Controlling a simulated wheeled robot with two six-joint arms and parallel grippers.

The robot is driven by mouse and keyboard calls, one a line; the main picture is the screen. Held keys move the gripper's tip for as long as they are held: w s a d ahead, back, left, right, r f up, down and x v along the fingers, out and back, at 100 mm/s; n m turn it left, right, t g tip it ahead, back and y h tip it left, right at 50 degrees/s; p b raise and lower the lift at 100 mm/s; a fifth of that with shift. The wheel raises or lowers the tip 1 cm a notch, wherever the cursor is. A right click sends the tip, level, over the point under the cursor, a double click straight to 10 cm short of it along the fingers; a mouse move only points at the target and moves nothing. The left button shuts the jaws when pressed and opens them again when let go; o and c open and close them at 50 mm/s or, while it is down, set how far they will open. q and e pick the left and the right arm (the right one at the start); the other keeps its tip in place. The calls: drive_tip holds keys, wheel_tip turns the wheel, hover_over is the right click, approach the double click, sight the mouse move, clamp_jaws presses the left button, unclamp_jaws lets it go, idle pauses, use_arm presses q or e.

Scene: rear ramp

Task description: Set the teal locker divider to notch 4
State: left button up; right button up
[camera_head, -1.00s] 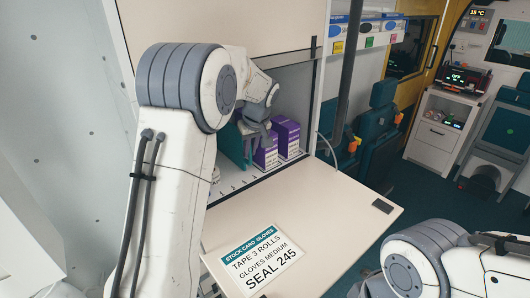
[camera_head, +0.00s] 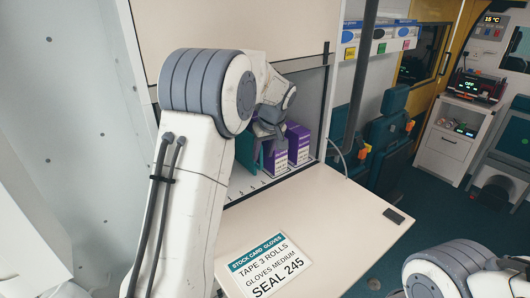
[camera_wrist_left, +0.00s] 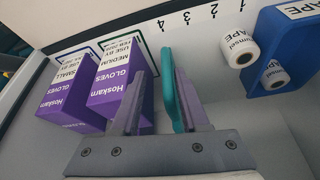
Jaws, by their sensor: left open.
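The teal divider (camera_wrist_left: 170,95) stands upright in the open locker. In the left wrist view it lies between the two fingers of my left gripper (camera_wrist_left: 160,76), closer to the right-hand finger. The fingers are open, with a gap on the glove-box side. The divider's visible end is near the printed 4 (camera_wrist_left: 162,30); its exact seating in a notch is hidden. In the head view, my left gripper (camera_head: 268,128) reaches into the locker, and only part of the divider (camera_head: 243,151) shows behind my arm. My right gripper is out of view.
Purple glove boxes, medium (camera_wrist_left: 118,98) and small (camera_wrist_left: 72,92), stand on one side of the divider. The lowered locker door (camera_head: 340,215) carries a stock card (camera_head: 271,264).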

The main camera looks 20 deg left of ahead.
use_arm(q)
drive_tip(key=b+v, duration=0.2)
drive_tip(key=v, duration=0.8)
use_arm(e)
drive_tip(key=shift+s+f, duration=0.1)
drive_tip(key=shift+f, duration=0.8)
use_arm(q)
drive_tip(key=shift+d, duration=0.1)
